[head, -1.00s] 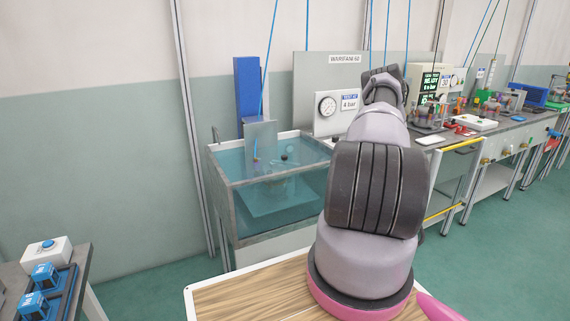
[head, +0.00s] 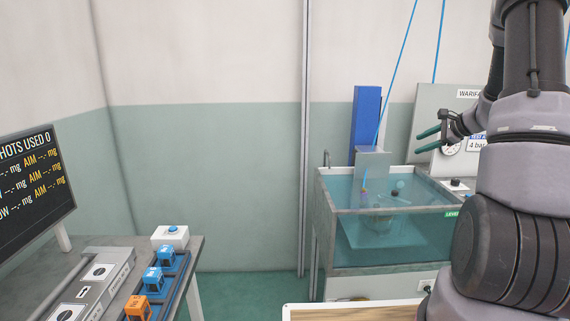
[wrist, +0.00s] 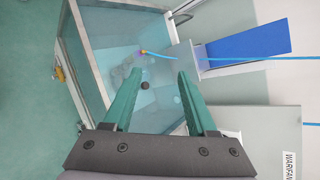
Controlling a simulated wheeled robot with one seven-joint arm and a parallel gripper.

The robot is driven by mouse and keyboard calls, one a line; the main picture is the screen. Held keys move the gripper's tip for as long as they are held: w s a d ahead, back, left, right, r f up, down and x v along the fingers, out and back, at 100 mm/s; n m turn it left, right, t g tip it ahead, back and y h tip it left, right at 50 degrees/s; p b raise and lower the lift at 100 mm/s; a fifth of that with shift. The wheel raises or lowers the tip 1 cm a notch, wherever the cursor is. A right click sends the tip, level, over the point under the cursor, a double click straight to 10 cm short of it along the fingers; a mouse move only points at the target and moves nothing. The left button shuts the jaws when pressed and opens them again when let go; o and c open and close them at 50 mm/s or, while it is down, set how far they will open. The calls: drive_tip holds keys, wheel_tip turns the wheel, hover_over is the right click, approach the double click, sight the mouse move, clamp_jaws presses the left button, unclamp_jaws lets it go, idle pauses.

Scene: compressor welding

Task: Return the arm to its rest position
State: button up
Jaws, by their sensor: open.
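My gripper (head: 428,142) is at the right of the head view, in front of the gauge panel and above the right part of the water tank. Its two green fingers are apart with nothing between them. In the wrist view my gripper (wrist: 155,82) also shows open and empty, with the tank beyond the fingertips. My arm fills the right edge of the head view, raised and bent, and hides part of the panel.
The water tank (head: 390,268) holds a submerged part that is hard to make out. A blue column (head: 366,122) stands behind it. At left are a bench (head: 205,246) with blue and orange blocks and a dark display (head: 35,185). The floor between bench and tank looks clear.

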drive_tip(key=s+a+r+n+g, duration=0.2)
drive_tip(key=s+a+r+n, duration=0.2)
drive_tip(key=s+a+r, duration=0.4)
drive_tip(key=s+a+r+n+g, duration=0.1)
drive_tip(key=s+a+r+n, duration=0.4)
drive_tip(key=a, duration=0.4)
drive_tip(key=s+a+r+n+h, duration=0.1)
drive_tip(key=s+a+n, duration=0.1)
drive_tip(key=s, duration=0.7)
drive_tip(key=s+a+r+n+h, duration=0.2)
drive_tip(key=s+n, duration=0.3)
drive_tip(key=s, duration=0.5)
drive_tip(key=shift+a+r+t, duration=0.15)
drive_tip(key=shift+a+t, duration=0.15)
drive_tip(key=shift+a, duration=0.05)
